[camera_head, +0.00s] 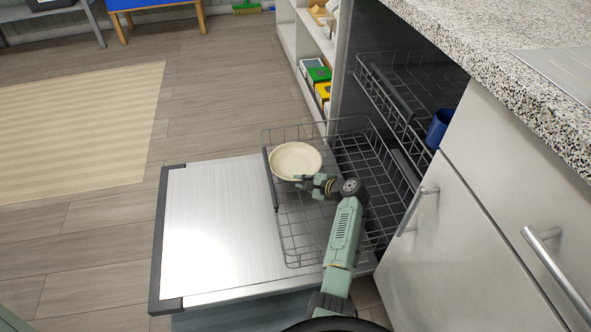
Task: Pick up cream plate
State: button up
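The cream plate (296,158) is a round, bowl-like dish in the lower dishwasher rack (290,228), near the rack's far left side. My gripper (303,182) is at the near right edge of the plate, reaching over the rack from the front of the picture. The gripper's fingers are small and partly merge with the plate's rim. I cannot tell whether they touch or clasp it.
The open dishwasher door (215,232) lies flat left of the rack. An upper rack (385,85) holds a blue cup (438,128). A speckled counter (520,50) and cabinet fronts with handles stand on the right.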

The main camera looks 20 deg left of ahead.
aim_at(294, 187)
jog(key=shift+w+a+f, duration=0.2)
jog(key=shift+a+f, duration=0.05)
jog(key=shift+a, duration=0.15)
jog(key=b+x, duration=0.4)
jog(key=shift+f+b, duration=0.1)
jog(key=shift+b, duration=0.2)
jog(key=shift+w+a+f+b, duration=0.1)
jog(key=shift+w+a+b, duration=0.05)
jog(key=shift+a+b, duration=0.25)
jog(key=shift+c, duration=0.3)
grip_shut()
jog(key=shift+r, duration=0.25)
